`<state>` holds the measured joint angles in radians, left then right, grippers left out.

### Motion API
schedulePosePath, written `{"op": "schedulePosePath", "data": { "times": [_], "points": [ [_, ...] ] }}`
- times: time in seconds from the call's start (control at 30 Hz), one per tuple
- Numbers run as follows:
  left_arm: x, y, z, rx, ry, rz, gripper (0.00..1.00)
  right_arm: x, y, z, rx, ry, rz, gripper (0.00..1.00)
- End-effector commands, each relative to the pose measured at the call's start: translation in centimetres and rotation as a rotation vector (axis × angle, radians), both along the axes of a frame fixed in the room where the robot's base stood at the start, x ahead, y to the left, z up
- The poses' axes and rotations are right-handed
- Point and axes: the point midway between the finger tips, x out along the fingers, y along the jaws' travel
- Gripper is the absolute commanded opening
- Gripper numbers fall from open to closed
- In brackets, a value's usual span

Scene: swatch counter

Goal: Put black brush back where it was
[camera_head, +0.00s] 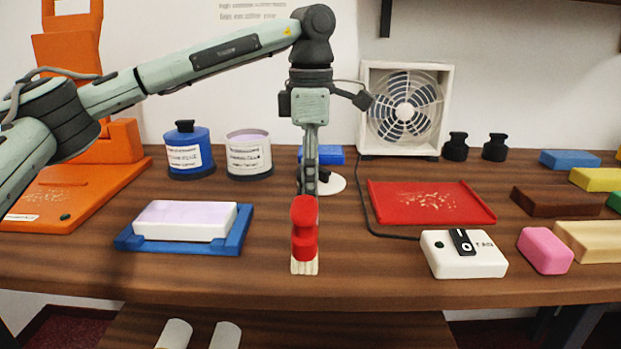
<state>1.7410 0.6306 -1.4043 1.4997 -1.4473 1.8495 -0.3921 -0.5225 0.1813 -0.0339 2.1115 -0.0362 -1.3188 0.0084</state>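No brush that is plainly black shows. A dark thing (324,175) lies at a white round dish (335,186), mostly hidden behind my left gripper; I cannot tell what it is. My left gripper (308,190) points straight down over the middle of the counter. A brush with a red handle and pale bristles (305,235) stands upright at the front edge, its handle top overlapping the fingertips in the picture. Whether the fingers touch or hold it I cannot tell. My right gripper is out of view.
A blue tray (127,241) with a pale block is at left, a red tray (378,190) at right. A white switch box (462,258) is wired to a fan (405,110). Jars (188,150), an orange stand (110,142) and coloured blocks (545,250) surround them.

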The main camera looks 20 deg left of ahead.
Motion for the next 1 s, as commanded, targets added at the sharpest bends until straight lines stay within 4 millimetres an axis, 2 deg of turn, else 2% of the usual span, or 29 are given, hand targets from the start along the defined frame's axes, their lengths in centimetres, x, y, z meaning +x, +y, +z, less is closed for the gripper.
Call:
{"op": "schedulePosePath", "data": {
  "times": [0.03,0.07,0.23,0.5,0.6,0.67,1.0],
  "points": [
    [0.0,0.0,-0.3,0.000,0.001,0.000,0.29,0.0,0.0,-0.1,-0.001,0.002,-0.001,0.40],
    [0.0,0.0,-0.3,0.000,0.000,0.000,0.57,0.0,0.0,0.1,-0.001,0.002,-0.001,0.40],
    [0.0,0.0,-0.2,0.000,0.000,0.000,0.77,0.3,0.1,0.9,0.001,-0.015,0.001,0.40],
    [0.0,0.0,-0.1,0.000,0.000,0.000,0.77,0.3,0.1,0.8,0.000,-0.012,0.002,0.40],
    [0.0,0.0,0.4,0.000,-0.001,0.000,0.77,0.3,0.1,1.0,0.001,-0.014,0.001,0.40],
    [0.0,0.0,1.0,-0.001,-0.001,0.001,0.77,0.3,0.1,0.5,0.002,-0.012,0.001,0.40],
    [0.1,-0.1,8.1,0.000,-0.002,0.000,0.77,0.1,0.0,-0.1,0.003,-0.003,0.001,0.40]
  ]
}}
